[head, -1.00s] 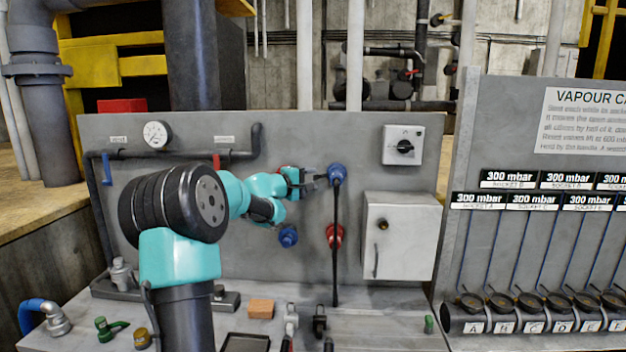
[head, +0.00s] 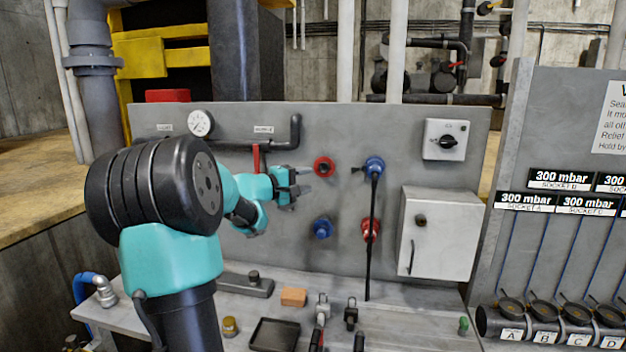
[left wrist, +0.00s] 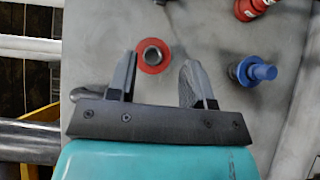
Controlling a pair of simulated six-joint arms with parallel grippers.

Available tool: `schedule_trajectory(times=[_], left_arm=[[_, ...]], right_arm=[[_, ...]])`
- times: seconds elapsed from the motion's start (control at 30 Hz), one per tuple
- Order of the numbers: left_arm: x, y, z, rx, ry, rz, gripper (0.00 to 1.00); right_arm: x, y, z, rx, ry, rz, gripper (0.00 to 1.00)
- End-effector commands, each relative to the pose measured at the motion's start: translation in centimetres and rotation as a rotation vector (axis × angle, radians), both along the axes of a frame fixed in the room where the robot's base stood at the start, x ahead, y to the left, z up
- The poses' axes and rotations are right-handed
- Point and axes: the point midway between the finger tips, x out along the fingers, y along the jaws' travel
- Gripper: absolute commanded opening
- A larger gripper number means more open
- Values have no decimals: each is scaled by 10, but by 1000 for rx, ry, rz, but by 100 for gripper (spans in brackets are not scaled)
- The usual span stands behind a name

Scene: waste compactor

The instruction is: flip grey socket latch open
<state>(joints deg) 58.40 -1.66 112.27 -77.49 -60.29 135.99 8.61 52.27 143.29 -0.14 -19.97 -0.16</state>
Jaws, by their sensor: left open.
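My left gripper (head: 302,182) is open and empty in front of the panel. Its fingertips lie just left of and below the upper red-ringed socket (head: 324,167). In the left wrist view, the red ring with its grey centre (left wrist: 152,54) shows beyond the gap between the two spread fingers (left wrist: 155,78); I see no clear contact. An upper blue socket (head: 374,164) with a black cable or strap hanging from it is further right. A lower blue fitting (head: 321,228) and a lower red fitting (head: 370,230) sit below. I cannot clearly make out a grey latch.
A grey cabinet (head: 440,245) and a rotary switch box (head: 446,140) are on the panel's right. A gauge (head: 201,123) and a black pipe (head: 294,132) are at upper left. The bench holds an orange-brown block (head: 293,297), a dark tray (head: 274,336) and small clamp-like tools (head: 323,306).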

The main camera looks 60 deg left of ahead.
Motion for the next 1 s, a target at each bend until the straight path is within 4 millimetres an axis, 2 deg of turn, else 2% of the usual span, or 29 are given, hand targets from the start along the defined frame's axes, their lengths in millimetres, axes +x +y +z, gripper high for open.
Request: schedule_trajectory(times=[0.37,0.67,0.83,1.0], left_arm=[[0,-1,1,1,-3,2,47],[16,-8,20,49,-79,123,47],[26,-20,26,62,-102,248,47],[33,-39,18,40,-72,341,47]], right_arm=[[0,0,0,0,0,0,43],[0,0,0,0,0,0,43],[0,0,0,0,0,0,43],[0,0,0,0,0,0,43]])
